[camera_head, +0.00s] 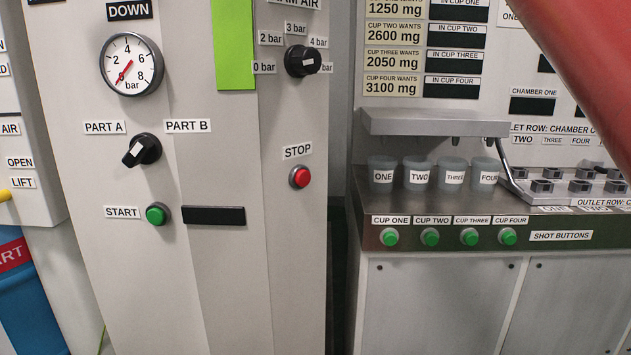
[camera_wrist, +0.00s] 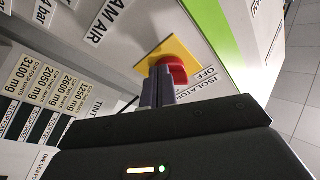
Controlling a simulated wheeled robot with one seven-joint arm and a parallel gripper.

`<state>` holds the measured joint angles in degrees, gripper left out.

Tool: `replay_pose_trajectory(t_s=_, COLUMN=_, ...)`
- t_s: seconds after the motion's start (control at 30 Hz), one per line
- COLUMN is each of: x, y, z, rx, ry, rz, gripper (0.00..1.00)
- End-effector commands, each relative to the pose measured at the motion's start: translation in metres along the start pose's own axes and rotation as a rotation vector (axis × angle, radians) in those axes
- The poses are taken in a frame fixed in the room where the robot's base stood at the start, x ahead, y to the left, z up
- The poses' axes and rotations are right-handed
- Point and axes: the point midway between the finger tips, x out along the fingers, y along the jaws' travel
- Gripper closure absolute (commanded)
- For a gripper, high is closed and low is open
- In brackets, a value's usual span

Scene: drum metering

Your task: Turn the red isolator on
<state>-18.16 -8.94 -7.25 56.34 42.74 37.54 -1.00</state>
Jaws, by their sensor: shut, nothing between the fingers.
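The red isolator (camera_wrist: 175,68) is a red knob on a yellow plate (camera_wrist: 166,50), on a light panel in the wrist view. Labels beside it read ISOLATOR and OFF (camera_wrist: 196,84). My gripper (camera_wrist: 157,72) is shut and empty. Its grey fingers reach up to the isolator and cover part of the knob and plate. I cannot tell whether the fingertips touch the knob. The isolator and my gripper do not show in the head view.
The cabinet in the head view carries a red STOP button (camera_head: 299,177), a green START button (camera_head: 157,214), a black PART A/PART B selector (camera_head: 141,150) and a bar-marked knob (camera_head: 302,61). A bench with cups (camera_head: 383,174) stands right. A bright green strip (camera_wrist: 216,40) runs near the isolator.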

Motion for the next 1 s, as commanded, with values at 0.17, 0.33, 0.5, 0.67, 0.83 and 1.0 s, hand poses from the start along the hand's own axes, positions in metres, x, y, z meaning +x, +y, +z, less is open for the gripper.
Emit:
replay_pose_trajectory(t_s=0.17, x=-0.001, y=-0.004, z=0.001, rx=-0.001, ry=0.001, rz=0.000, gripper=1.00)
replay_pose_trajectory(t_s=0.33, x=-0.001, y=-0.010, z=0.002, rx=-0.001, ry=0.001, rz=-0.001, gripper=1.00)
replay_pose_trajectory(t_s=0.5, x=0.000, y=-0.015, z=0.002, rx=0.000, ry=0.000, rz=0.000, gripper=1.00)
replay_pose_trajectory(t_s=0.67, x=0.000, y=-0.019, z=0.001, rx=-0.001, ry=0.000, rz=0.000, gripper=1.00)
replay_pose_trajectory(t_s=0.83, x=0.000, y=-0.021, z=0.000, rx=0.000, ry=0.000, rz=0.000, gripper=1.00)
replay_pose_trajectory(t_s=1.0, x=0.000, y=-0.022, z=-0.001, rx=0.000, ry=0.000, rz=0.000, gripper=1.00)
